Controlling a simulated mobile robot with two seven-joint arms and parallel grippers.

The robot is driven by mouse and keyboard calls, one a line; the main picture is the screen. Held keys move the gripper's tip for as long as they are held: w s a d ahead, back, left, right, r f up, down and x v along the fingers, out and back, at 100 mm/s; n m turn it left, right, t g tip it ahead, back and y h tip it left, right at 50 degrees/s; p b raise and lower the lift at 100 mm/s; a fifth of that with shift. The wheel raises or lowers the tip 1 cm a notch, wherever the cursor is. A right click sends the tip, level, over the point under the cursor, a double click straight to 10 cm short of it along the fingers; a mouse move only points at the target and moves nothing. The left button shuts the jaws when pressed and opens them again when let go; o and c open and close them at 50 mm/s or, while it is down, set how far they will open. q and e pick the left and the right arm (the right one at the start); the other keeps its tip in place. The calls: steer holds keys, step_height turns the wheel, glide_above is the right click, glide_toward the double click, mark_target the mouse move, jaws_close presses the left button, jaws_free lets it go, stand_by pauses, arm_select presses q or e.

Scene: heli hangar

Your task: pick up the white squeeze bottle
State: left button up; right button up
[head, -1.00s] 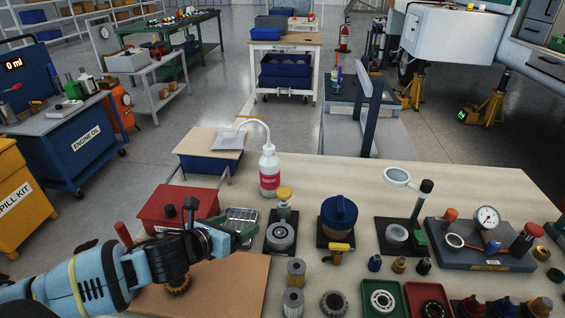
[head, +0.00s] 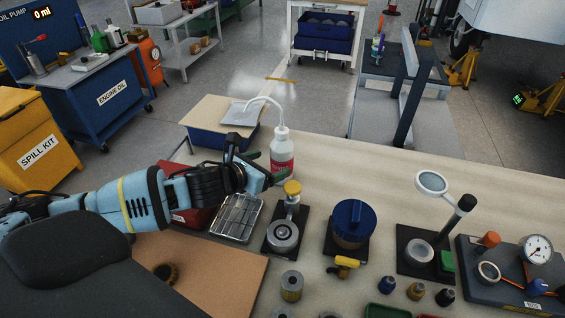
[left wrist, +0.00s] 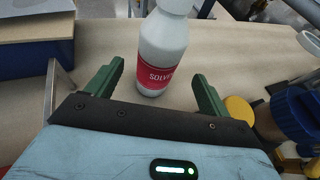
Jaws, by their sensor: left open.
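The white squeeze bottle (head: 282,155) stands upright near the back edge of the workbench, with a red label and a curved white spout. It also shows in the left wrist view (left wrist: 163,45), where the label reads "SOLV" and its top is cut off. My left gripper (head: 262,166) is just left of the bottle in the head view. In the left wrist view its two green fingers (left wrist: 155,88) are open, one on each side of the bottle's lower part, with visible gaps and no contact. My right gripper is not in view.
On the workbench (head: 340,160), a metal tray (head: 237,218) and a yellow-capped fixture (head: 286,225) stand close in front of the bottle. A blue-lidded pot (head: 352,222) is to the right. A red box (head: 190,215) lies behind my left arm. The bench right of the bottle is clear.

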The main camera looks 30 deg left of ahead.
mark_target(282, 159)
arm_select(q)
steer(key=shift+x, duration=3.35)
steer(key=shift+a, duration=0.1)
